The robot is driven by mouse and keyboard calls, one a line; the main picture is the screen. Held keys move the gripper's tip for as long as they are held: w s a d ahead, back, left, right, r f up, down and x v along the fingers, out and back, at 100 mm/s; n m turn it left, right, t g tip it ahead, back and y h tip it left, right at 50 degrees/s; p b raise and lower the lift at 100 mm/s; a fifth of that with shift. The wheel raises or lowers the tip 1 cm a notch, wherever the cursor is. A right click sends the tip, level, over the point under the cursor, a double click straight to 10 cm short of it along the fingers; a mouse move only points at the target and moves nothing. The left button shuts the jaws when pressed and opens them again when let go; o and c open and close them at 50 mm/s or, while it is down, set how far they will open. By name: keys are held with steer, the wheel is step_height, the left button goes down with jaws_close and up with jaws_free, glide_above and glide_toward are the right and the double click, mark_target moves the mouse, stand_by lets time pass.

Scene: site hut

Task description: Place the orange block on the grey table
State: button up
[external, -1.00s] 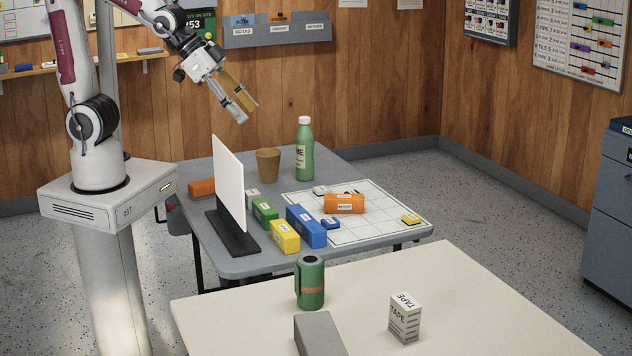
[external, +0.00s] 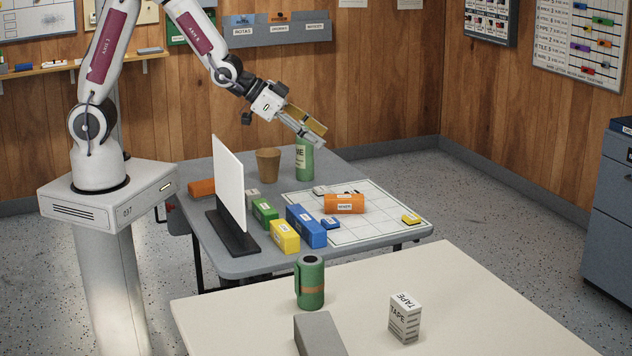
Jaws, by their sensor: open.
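An orange block (external: 344,203) with a white label lies on the white gridded sheet on the grey table (external: 262,262). A second orange block (external: 202,187) sits at the table's left edge, partly hidden behind a white upright panel. My gripper (external: 319,137) is open and empty, above the far part of the table. It is higher than the labelled orange block and overlaps the top of the green bottle in this view; I cannot tell whether they touch.
The gridded sheet (external: 370,232) also bears a small yellow block (external: 411,219). Blue (external: 306,226), yellow (external: 285,236) and green (external: 265,211) blocks stand beside the white panel (external: 228,185). A brown cup (external: 268,165) and the green bottle (external: 304,163) stand behind. A cream table (external: 450,290) is in front.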

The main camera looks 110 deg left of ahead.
steer(key=w+a+f+t, duration=0.1)
steer(key=w+a+f, duration=0.1)
steer(key=a+f, duration=0.4)
steer(key=n+t+y, duration=0.1)
steer(key=n, duration=0.1)
glide_above(334, 196)
steer(key=f, duration=0.7)
steer(key=shift+d+f, duration=0.35)
steer(key=shift+f, duration=0.05)
steer(key=shift+s+a+f+t+y, duration=0.15)
steer(key=shift+a+f+t+y, duration=0.15)
steer(key=shift+f+t, duration=0.1)
steer(key=shift+f, duration=0.1)
steer(key=shift+f, duration=1.8)
steer(key=shift+f, duration=0.15)
steer(key=shift+f, duration=1.5)
steer(key=shift+x, duration=1.5)
